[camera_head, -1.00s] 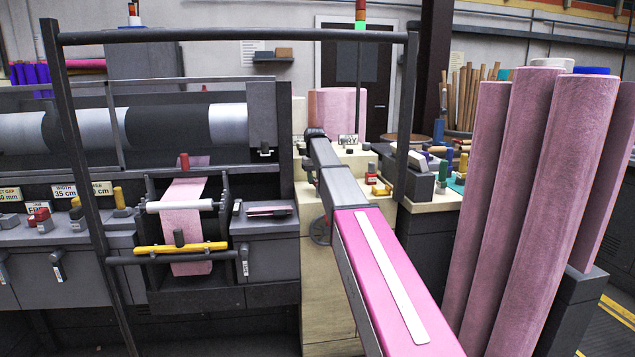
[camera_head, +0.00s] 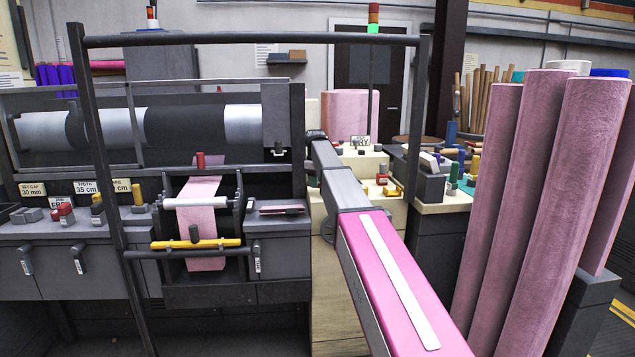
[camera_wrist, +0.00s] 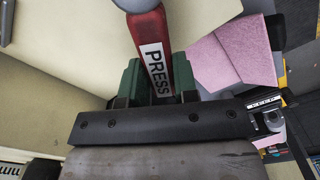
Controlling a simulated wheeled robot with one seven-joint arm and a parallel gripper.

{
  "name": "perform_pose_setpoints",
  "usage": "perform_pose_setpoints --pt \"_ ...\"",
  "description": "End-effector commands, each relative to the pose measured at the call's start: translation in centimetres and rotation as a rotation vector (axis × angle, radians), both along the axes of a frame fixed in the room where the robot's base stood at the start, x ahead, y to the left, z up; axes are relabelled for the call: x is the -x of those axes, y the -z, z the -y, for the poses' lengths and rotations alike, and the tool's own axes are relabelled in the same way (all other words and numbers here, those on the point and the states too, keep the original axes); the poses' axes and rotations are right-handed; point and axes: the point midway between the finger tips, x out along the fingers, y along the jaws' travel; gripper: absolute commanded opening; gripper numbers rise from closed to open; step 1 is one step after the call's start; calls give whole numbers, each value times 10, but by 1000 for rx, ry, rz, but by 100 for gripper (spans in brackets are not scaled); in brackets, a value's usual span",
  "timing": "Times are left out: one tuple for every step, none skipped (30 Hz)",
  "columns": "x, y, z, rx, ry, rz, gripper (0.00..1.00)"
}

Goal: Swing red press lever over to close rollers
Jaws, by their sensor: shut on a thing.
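The red lever (camera_wrist: 150,40) with a white PRESS label and a grey rounded end shows at the top middle of the wrist view. My gripper (camera_wrist: 158,88) is shut on it, with a green pad on each side of the lever. The fingertips are not seen in the head view, where my arm covers them. In the head view, a pink felt strip (camera_head: 199,225) runs over a white roller (camera_head: 190,202) in the small press frame. Large grey rollers (camera_head: 180,128) lie behind it. Whether the press rollers are closed cannot be told.
A dark bar frame (camera_head: 255,39) stands in front of the machine. Tall pink felt rolls (camera_head: 530,190) stand close on the right. A bench with small coloured blocks (camera_head: 455,175) is behind my arm. The wrist view shows a pink felt piece (camera_wrist: 220,60) beside the lever.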

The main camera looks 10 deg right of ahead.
Motion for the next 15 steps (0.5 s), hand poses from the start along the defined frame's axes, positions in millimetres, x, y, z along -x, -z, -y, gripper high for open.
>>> perform_pose_setpoints --pt "3 0 -1 0 -26 0 0" --pt "4 0 -2 0 -43 0 0" --pt "5 0 -3 0 -61 0 0" --pt "6 0 -3 0 -75 0 0" --pt "7 0 -3 0 -86 0 0" --pt "7 0 -4 0 -100 0 0" --pt "8 0 -4 0 -110 0 0" --pt "8 0 -4 0 -117 0 0" --pt "9 0 -5 -1 -127 -1 0" --pt "9 0 -5 0 -134 0 0" --pt "9 0 -5 -1 -139 -1 0" --pt "10 0 -5 -1 -144 -1 0" --pt "10 0 -5 -1 -147 -1 0" --pt "10 0 -5 -1 -149 -1 0" --pt "10 0 -5 -1 -152 -1 0"
